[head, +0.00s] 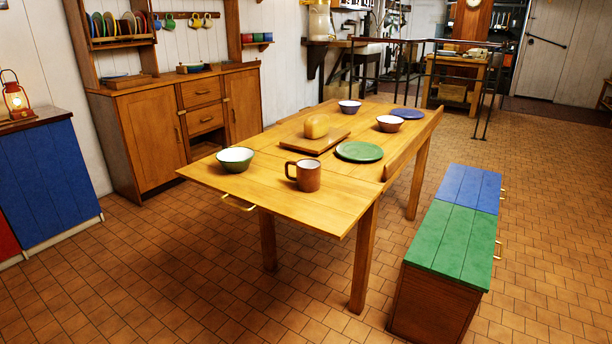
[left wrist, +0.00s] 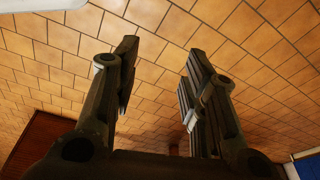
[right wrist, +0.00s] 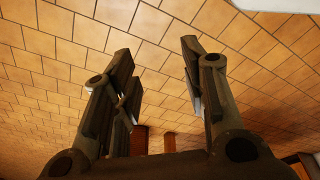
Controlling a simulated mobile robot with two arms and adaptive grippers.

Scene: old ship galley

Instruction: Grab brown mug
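The brown mug (head: 308,176) stands upright on the near part of the wooden table (head: 262,200), its handle pointing left. Neither gripper shows in the head view. In the left wrist view my left gripper (left wrist: 158,70) is open and empty, with tiled floor behind its fingers. In the right wrist view my right gripper (right wrist: 158,68) is also open and empty over tiled floor. The mug is not seen in either wrist view, so both grippers are apart from it.
A green bowl (head: 235,160) stands left of the mug. A green plate (head: 359,151) and a bread board (head: 314,141) with a loaf (head: 317,126) lie behind it. A green and blue bench (head: 457,240) stands right of the table. The floor in front is clear.

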